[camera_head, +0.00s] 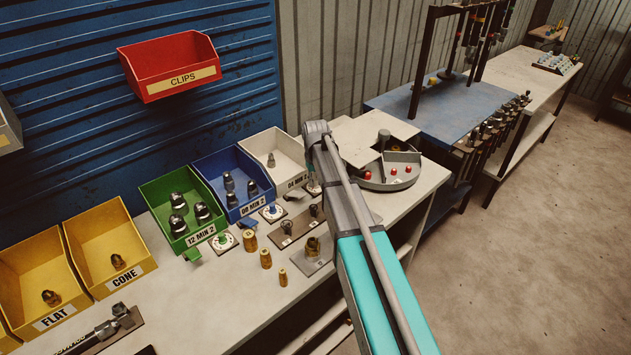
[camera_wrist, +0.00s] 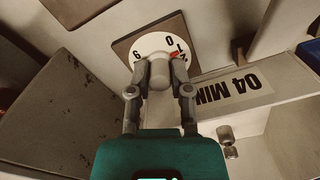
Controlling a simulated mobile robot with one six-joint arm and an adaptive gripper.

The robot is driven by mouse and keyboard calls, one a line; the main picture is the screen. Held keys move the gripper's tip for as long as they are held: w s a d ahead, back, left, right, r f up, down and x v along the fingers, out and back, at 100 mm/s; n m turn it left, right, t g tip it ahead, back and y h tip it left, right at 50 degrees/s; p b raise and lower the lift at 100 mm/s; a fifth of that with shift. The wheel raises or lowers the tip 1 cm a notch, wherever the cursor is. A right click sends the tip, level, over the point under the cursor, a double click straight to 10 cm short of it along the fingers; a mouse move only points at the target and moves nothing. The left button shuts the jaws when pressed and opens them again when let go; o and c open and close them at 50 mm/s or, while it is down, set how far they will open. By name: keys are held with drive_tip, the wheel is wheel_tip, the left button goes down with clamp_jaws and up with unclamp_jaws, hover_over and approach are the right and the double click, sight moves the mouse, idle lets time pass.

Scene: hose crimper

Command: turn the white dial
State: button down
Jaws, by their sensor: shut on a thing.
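The white dial (camera_wrist: 149,45) is a round white disc with black numerals around its rim, a red mark at its right and a raised pale knob in the middle. It sits on a brown plate beside the bin labelled 04 MIN. My gripper (camera_wrist: 160,72) has one finger on each side of the knob and is shut on it. The knob and fingers hide the lower part of the dial face. In the head view my arm covers the gripper, and the dial shows only in part beside the arm.
The white bin (camera_head: 270,146) stands right behind the dial. Other dials (camera_head: 224,241) sit before the green bin (camera_head: 152,196) and blue bin (camera_head: 203,168). Brass fittings (camera_head: 250,240) stand near the bench front. A round tray (camera_head: 405,182) lies right of my arm.

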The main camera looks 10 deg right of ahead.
idle(0.4)
drive_tip(key=c, duration=0.5)
unclamp_jaws()
drive_tip(key=shift+c, duration=0.2)
drive_tip(key=shift+m, duration=0.3)
